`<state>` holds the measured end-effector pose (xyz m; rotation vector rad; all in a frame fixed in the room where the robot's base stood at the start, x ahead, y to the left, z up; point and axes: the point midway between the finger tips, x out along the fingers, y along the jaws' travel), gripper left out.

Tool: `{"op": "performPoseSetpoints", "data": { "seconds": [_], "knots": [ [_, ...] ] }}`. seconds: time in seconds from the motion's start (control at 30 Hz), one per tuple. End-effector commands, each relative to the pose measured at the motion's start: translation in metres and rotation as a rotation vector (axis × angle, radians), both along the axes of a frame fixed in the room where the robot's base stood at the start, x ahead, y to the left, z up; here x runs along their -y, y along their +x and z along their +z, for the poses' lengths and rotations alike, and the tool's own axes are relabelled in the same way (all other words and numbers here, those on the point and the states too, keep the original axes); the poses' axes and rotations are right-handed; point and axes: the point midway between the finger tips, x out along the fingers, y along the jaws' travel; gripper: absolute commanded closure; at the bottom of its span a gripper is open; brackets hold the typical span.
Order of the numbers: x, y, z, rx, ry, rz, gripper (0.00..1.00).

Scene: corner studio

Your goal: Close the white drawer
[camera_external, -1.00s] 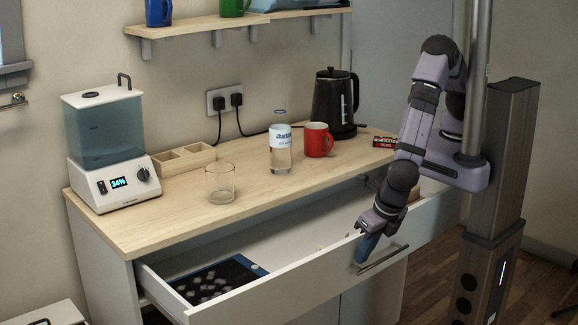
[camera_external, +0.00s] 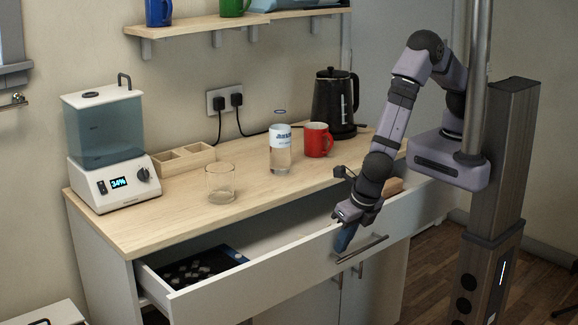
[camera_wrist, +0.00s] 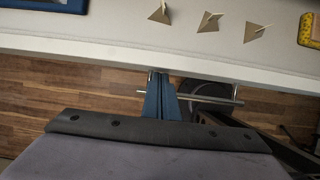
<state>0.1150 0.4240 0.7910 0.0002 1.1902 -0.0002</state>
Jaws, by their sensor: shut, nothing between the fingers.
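The white drawer (camera_external: 262,284) under the wooden counter stands partly open, with its inside showing. Its metal bar handle (camera_external: 362,248) is on the front panel and also shows in the wrist view (camera_wrist: 205,98). My gripper (camera_external: 343,240) is shut and empty, its blue fingers pointing down at the outer side of the drawer front, near the handle's left end. In the wrist view, the fingers (camera_wrist: 161,98) overlap the handle bar just outside the front panel. I cannot tell whether they touch the panel.
A dark tray with small pieces (camera_external: 198,270) lies in the drawer's left part. Wooden floor (camera_wrist: 60,95) is clear before the drawer.

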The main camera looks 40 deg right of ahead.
Motion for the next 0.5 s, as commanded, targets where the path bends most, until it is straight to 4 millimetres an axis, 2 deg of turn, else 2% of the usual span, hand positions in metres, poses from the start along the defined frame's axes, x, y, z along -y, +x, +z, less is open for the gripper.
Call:
{"op": "performPoseSetpoints", "data": {
  "seconds": [0.03,0.1,0.5],
  "knots": [
    [0.001,0.017,0.001,0.002,-0.001,-0.007,1.00],
    [0.001,0.037,0.001,0.001,-0.002,-0.009,1.00],
    [0.001,0.141,0.002,0.001,0.000,-0.005,1.00]
  ]
}}
